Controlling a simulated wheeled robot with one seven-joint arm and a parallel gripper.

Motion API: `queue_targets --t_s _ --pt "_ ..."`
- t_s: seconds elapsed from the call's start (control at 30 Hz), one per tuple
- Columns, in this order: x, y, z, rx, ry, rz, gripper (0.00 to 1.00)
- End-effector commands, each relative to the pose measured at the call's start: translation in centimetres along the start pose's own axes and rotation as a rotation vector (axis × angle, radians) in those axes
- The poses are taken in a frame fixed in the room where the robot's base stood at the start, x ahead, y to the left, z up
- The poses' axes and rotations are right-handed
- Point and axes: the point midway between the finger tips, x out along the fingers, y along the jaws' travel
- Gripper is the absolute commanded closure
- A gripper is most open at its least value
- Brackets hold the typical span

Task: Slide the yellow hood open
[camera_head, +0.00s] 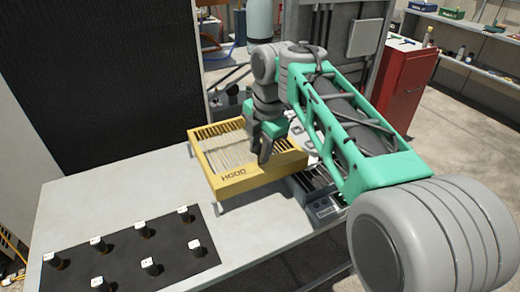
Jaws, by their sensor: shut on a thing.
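The yellow hood (240,185) is a shallow rectangular frame with slatted vents and the word HOOD on its front side. It sits over the grey-white table, with a dark metal unit (322,203) showing at its right. My gripper (264,155) points down at the hood's right part, and its fingers are shut on the hood. The exact part between the fingers is hidden by the fingers themselves.
A black mat (120,262) with several small white-topped dark pieces lies at the table's front left. Bare table (110,190) shows left of the hood. A black finned panel (100,80) stands behind. A red cabinet (400,85) and shelves (465,50) stand at the back right.

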Motion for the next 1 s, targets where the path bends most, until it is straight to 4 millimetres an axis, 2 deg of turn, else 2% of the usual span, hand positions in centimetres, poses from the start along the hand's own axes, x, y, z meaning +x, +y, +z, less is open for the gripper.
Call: queue_targets --t_s 0.03,0.07,0.3,0.57,0.67,0.9,1.0 --pt "-0.1 0.1 0.0 0.000 0.000 0.001 1.00" --pt "-0.1 0.1 0.0 -0.001 0.000 0.001 0.69" --pt "0.0 0.1 -0.1 -0.002 0.000 0.001 0.50" --pt "-0.2 0.1 -0.1 -0.002 0.000 0.001 0.50" --pt "-1.5 0.2 0.0 -0.002 0.000 0.003 0.50" --pt "-6.7 0.2 0.0 -0.001 0.000 0.002 0.50" --pt "-7.7 0.1 0.0 -0.001 0.000 0.000 0.50"
